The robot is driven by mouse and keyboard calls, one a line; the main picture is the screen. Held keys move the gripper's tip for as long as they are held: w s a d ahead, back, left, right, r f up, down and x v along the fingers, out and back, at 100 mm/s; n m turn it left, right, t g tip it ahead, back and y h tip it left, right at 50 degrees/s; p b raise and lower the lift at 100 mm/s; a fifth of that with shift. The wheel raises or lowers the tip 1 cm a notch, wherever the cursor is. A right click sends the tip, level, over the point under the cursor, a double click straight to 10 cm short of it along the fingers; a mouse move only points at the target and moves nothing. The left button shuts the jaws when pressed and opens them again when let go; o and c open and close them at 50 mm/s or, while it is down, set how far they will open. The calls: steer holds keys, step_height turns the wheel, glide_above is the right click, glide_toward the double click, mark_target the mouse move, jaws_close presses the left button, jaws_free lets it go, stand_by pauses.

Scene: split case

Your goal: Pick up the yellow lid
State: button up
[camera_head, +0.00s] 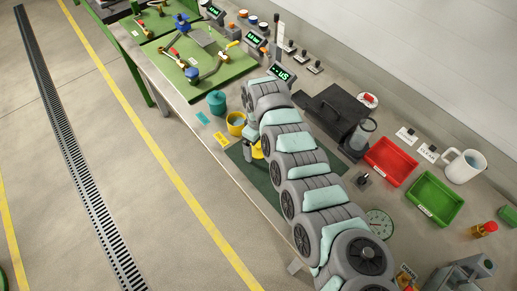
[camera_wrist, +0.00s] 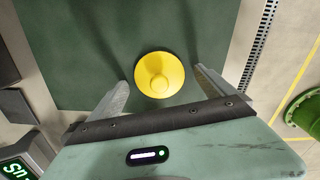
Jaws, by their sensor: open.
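The yellow lid (camera_wrist: 159,76) is round with a raised knob and lies on the dark green mat (camera_wrist: 95,45). In the wrist view it sits between the spread fingers of my gripper (camera_wrist: 161,80), with visible space on both sides. My gripper is open and empty. In the head view my arm hides much of this spot; a bit of the lid's yellow (camera_head: 257,151) shows beside my gripper (camera_head: 248,151). A yellow open jar (camera_head: 237,128) stands just behind the mat.
A teal jar (camera_head: 216,103) stands behind the yellow one. A red tray (camera_head: 391,161), a green tray (camera_head: 434,199), a white mug (camera_head: 465,166) and a black case (camera_head: 335,108) are on the bench right of my arm. The bench's front edge runs close to the mat.

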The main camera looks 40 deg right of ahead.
steer(key=shift+c, duration=0.3)
steer(key=c, duration=1.3)
